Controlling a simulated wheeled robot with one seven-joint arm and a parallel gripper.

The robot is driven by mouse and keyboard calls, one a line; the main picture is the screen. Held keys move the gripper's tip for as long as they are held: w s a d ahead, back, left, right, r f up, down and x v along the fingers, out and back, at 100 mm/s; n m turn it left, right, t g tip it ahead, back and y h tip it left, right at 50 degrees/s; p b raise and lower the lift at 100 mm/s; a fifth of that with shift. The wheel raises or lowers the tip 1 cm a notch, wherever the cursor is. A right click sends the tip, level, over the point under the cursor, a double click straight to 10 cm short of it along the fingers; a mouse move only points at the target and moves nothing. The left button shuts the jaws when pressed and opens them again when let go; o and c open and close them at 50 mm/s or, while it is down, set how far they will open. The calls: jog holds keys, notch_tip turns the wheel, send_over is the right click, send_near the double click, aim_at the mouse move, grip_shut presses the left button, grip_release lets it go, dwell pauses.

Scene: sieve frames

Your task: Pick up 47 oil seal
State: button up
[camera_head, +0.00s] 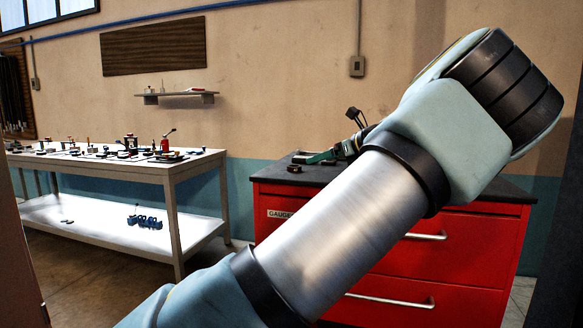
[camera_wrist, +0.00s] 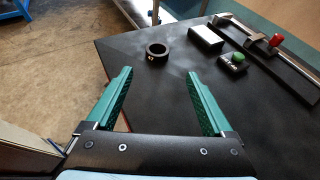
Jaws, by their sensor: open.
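The oil seal (camera_wrist: 157,52) is a small black ring with a pale number, seemingly 47, on its front. In the wrist view it lies flat on the dark cabinet top (camera_wrist: 150,95), near its far left edge. My gripper (camera_wrist: 159,72) has two green fingers set wide apart, with nothing between the tips. The ring is a little beyond the fingertips, about midway between them.
A silver-topped block (camera_wrist: 206,38), a black block with a green knob (camera_wrist: 235,62) and a long metal rail tool with a red knob (camera_wrist: 275,42) stand right of the ring. A white bench (camera_head: 170,168) with many small items is at left in the head view.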

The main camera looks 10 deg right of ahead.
aim_at(299, 167)
jog(key=p+x, duration=0.1)
jog(key=x, duration=0.4)
jog(key=shift+w+a, duration=0.15)
jog(key=x, duration=0.1)
jog(key=p+x, duration=0.1)
jog(key=x, duration=0.2)
jog(key=shift+a+r+p, duration=0.3)
jog(key=shift+p, duration=0.05)
jog(key=shift+w+a+f, duration=0.2)
jog(key=shift+w+f, duration=0.1)
jog(key=shift+w, duration=0.15)
jog(key=shift+c, duration=0.3)
grip_shut()
